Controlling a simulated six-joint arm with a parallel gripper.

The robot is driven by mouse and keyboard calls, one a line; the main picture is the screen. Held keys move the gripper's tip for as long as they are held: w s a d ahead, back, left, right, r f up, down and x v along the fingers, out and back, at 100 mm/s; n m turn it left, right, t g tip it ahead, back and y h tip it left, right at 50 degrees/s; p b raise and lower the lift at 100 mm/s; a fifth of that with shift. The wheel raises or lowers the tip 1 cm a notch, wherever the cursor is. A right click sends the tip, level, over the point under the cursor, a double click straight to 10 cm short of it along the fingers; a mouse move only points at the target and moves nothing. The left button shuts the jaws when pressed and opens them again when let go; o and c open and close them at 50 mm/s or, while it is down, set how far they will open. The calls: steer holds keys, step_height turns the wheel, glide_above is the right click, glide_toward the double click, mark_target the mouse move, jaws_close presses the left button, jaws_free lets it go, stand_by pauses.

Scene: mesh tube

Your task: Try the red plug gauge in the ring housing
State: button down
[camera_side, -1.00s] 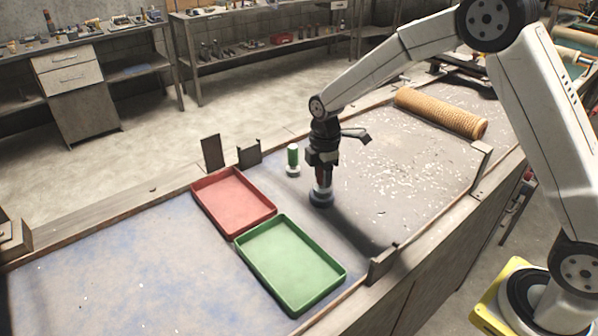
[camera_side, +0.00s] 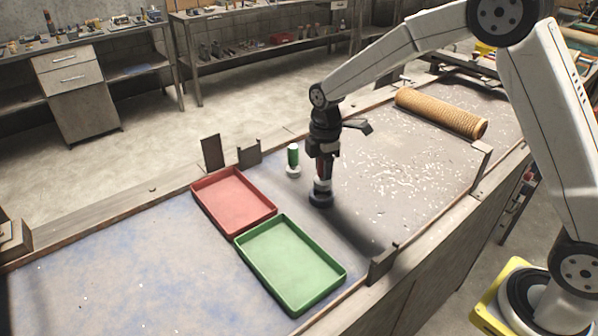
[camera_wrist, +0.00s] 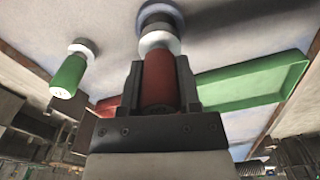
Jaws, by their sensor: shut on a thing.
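The red plug gauge (camera_side: 324,169) is upright between the jaws of my gripper (camera_side: 322,155). In the wrist view its red handle (camera_wrist: 158,78) is shut in between both fingers, with a pale metal collar beyond it. The ring housing (camera_side: 321,200), a dark round piece, stands on the table directly below the gauge. It also shows in the wrist view as a blue-grey ring (camera_wrist: 160,12) past the collar. The gauge's lower metal end is at the housing's top. I cannot tell how far, if at all, it sits inside the bore.
A green plug gauge (camera_side: 293,155) stands on a pale base left of my gripper. A red tray (camera_side: 207,213) and a green tray (camera_side: 267,279) lie to the left and front left. A tan mesh tube (camera_side: 440,112) lies at the back right. Small brackets line the table edges.

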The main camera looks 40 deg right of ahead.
steer(key=shift+r, duration=2.35)
steer(key=shift+s, duration=0.15)
